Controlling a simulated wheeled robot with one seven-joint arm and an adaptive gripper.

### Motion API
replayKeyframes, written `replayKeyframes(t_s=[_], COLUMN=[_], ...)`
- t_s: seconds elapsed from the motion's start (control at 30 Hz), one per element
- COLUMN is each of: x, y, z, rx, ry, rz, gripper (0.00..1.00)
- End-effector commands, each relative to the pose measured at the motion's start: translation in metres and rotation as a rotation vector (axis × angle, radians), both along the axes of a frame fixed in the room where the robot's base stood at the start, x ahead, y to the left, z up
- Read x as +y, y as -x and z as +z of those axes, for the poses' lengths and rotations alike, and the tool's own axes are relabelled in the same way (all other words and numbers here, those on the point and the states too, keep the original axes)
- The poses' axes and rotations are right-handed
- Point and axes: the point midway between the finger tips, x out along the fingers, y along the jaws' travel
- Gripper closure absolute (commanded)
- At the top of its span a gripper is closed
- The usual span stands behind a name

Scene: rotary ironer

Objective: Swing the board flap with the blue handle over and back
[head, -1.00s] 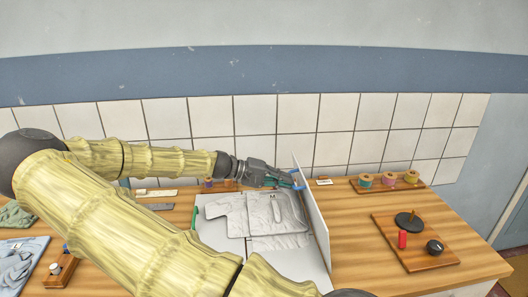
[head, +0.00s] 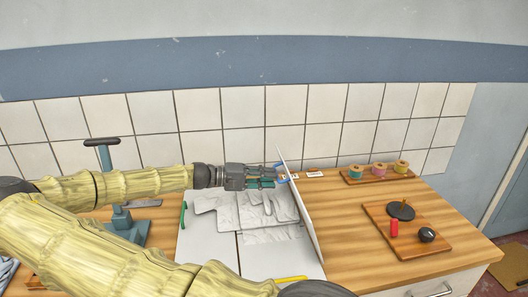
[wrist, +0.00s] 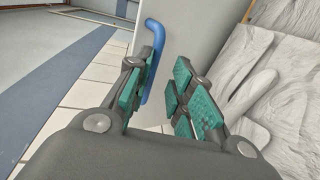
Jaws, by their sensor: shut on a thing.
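The white board flap (head: 302,215) stands raised at the right edge of the folding board (head: 205,245), tilted slightly to the left. Its blue handle (head: 282,172) is at the far end of the flap, partly hidden by my gripper (head: 276,181). In the wrist view the blue handle (wrist: 154,60) lies against the left finger pads, between the fingers of my gripper (wrist: 165,92). A crumpled pale grey garment (head: 250,207) lies on the board, left of the flap. A green handle (head: 183,214) is at the board's left edge.
A spool rack (head: 350,180) and a wooden board with a black disc (head: 401,210) stand to the right. The wooden table (head: 350,240) is bare just right of the flap. A blue-grey stand with a lever (head: 126,225) is at the left. The tiled wall is close behind.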

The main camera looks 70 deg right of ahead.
Motion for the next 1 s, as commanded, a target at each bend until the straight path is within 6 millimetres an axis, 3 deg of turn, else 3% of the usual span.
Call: replayKeyframes(t_s=[0.03, 0.07, 0.1, 0.13, 0.3, 0.4, 1.0], x=[0.003, 0.004, 0.004, 0.004, 0.005, 0.005, 0.006], y=[0.008, 0.008, 0.008, 0.008, 0.004, 0.002, -0.007], z=[-0.014, -0.014, -0.013, -0.013, -0.012, -0.011, -0.005], rx=[-0.003, -0.003, -0.003, -0.002, -0.003, -0.003, -0.003], ry=[-0.012, -0.012, -0.012, -0.011, -0.012, -0.012, -0.009], rz=[-0.013, -0.013, -0.013, -0.013, -0.008, -0.005, 0.000], gripper=[1.00, 1.00, 0.73, 0.68, 0.64, 0.68, 0.68])
